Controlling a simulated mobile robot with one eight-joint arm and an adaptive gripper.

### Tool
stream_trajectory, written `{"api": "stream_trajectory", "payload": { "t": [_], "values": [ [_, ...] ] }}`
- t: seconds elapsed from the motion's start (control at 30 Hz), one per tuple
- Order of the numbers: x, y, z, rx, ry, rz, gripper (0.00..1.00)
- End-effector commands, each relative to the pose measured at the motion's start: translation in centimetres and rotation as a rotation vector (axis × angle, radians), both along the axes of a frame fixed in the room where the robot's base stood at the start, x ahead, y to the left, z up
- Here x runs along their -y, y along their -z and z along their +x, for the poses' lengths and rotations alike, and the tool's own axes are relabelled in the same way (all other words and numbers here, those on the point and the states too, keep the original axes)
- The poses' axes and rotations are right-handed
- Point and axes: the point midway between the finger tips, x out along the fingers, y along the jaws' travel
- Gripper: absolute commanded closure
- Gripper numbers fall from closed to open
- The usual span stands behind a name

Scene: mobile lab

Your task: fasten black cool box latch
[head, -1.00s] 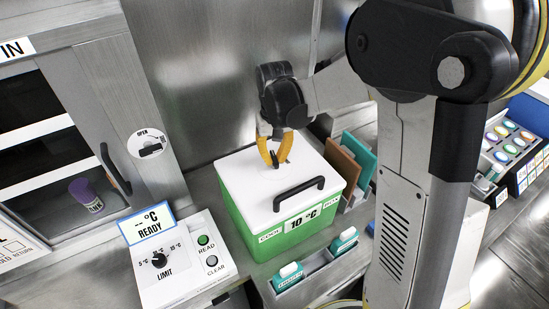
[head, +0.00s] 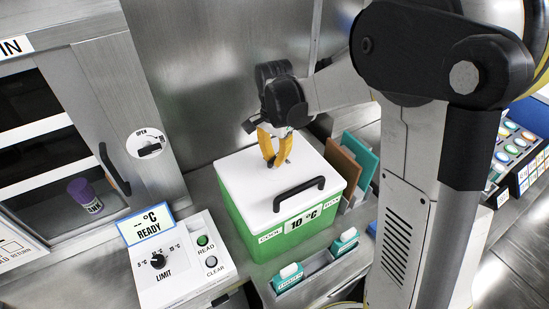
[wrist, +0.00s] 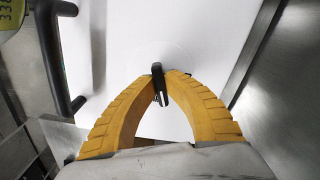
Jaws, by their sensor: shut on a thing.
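The cool box (head: 252,218) is green with a white lid (head: 245,177), which lies closed on it. A black bar handle (head: 299,190) runs along the lid's front edge and also shows in the wrist view (wrist: 54,60). The black latch (wrist: 158,82) is a small lever on the white lid, between my fingertips. My gripper (head: 272,163) has yellow fingers and is above the lid. In the wrist view its fingertips (wrist: 165,76) are closed on the latch. The latch is mostly hidden by the fingers in the head view.
A control panel (head: 182,262) with a dial and buttons stands left of the box. Brown and teal plates (head: 350,165) stand to the right. A metal wall is behind.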

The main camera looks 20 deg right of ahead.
Motion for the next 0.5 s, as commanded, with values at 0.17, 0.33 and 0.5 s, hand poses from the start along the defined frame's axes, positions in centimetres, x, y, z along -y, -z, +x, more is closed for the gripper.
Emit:
{"api": "stream_trajectory", "payload": {
  "t": [0.17,0.33,0.5],
  "values": [
    [0.0,0.04,-0.04,-0.001,0.143,-0.001,1.0],
    [0.0,0.04,-0.04,-0.001,0.255,0.0,1.0],
    [0.0,0.03,-0.04,-0.001,0.333,0.0,1.0]
  ]
}}
